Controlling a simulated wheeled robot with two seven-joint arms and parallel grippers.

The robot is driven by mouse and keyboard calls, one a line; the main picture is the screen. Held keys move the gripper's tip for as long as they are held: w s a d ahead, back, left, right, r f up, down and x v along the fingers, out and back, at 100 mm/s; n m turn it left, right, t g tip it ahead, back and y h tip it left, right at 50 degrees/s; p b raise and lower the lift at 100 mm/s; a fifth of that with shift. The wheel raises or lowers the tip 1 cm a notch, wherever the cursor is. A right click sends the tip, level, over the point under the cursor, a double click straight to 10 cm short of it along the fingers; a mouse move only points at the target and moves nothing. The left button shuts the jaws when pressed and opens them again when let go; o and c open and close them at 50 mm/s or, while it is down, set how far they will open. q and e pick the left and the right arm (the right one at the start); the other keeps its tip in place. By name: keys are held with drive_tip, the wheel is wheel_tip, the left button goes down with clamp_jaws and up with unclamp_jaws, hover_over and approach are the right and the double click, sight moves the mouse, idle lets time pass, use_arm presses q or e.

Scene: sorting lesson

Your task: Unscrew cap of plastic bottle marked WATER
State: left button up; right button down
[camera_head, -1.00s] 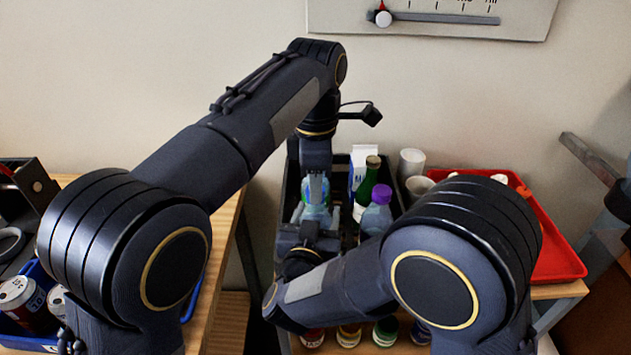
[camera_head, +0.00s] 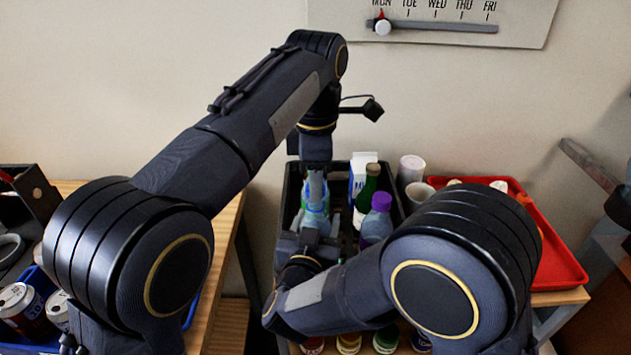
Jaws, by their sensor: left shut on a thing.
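A clear, pale blue plastic bottle (camera_head: 316,208) with some green and blue on it stands in the black crate (camera_head: 292,188). Its marking cannot be read from here. My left gripper (camera_head: 316,188) reaches down from above and is shut at the bottle's top, where the fingers hide the cap. My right gripper (camera_head: 312,226) comes in low from the front, against the bottle's lower part. Its fingers are partly hidden, so I cannot tell whether they are closed on it.
A purple and pale bottle (camera_head: 376,222), a green bottle (camera_head: 369,186) and a white carton (camera_head: 361,166) stand close on the right in the crate. White cups (camera_head: 410,167) and a red tray (camera_head: 558,262) lie beyond. Cans (camera_head: 20,303) stand at far left.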

use_arm(q)
drive_tip(key=shift+r, duration=2)
use_arm(e)
drive_tip(key=shift+c, duration=2.1)
unclamp_jaws()
drive_tip(key=shift+s, duration=0.1)
